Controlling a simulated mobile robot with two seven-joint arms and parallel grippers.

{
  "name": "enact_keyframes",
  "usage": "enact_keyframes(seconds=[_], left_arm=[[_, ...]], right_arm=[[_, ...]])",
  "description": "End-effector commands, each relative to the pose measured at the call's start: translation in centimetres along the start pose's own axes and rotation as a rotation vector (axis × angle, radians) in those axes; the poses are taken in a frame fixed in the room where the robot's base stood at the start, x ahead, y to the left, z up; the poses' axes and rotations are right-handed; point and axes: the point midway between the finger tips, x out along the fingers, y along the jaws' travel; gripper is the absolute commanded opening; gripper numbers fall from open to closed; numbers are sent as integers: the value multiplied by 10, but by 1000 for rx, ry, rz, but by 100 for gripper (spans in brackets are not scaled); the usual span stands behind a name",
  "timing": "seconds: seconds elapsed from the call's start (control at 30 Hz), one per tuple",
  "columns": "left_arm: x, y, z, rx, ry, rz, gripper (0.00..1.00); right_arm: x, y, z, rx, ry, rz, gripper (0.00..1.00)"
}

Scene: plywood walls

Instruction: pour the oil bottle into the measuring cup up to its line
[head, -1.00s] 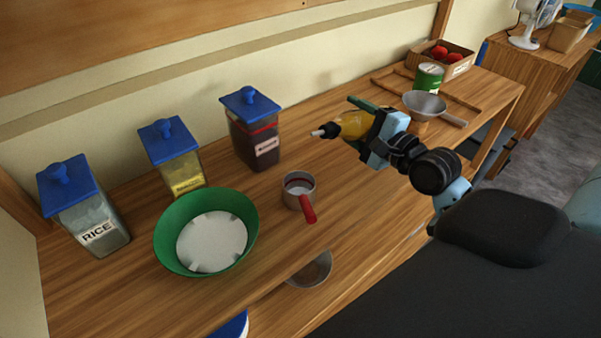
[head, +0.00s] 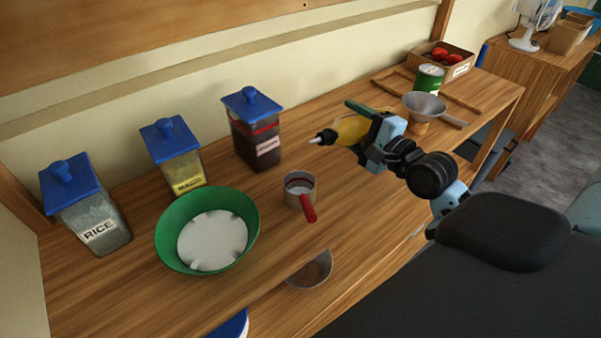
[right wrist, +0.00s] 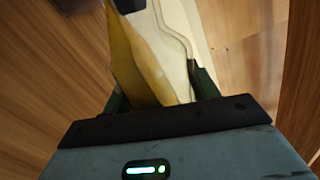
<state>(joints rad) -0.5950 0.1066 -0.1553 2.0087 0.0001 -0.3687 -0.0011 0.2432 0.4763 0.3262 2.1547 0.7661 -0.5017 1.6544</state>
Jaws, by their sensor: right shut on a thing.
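The oil bottle (head: 352,129) is yellow with a black cap and pale spout. It lies tilted nearly sideways, its spout pointing left and slightly down. My right gripper (head: 366,128) is shut on it above the table; the bottle also shows between the fingers in the right wrist view (right wrist: 143,60). The measuring cup (head: 298,188) is a small metal cup with a red handle, standing on the table below and left of the spout. The spout is apart from the cup. I cannot make out the cup's line or any oil inside. My left gripper does not show.
A green bowl (head: 170,228) and blue-lidded jars of rice (head: 92,222), yellow grain (head: 184,174) and dark contents (head: 258,145) stand at left. A sieve (head: 424,105), a green can (head: 428,80) and a box of red things (head: 458,62) stand at right. Table around the cup is clear.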

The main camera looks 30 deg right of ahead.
Motion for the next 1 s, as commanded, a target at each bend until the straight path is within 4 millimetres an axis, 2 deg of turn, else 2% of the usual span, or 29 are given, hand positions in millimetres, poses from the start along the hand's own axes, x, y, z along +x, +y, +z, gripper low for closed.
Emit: enact_keyframes(seconds=[1.0], left_arm=[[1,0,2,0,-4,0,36]], right_arm=[[5,7,0,-59,0,-4,16]])
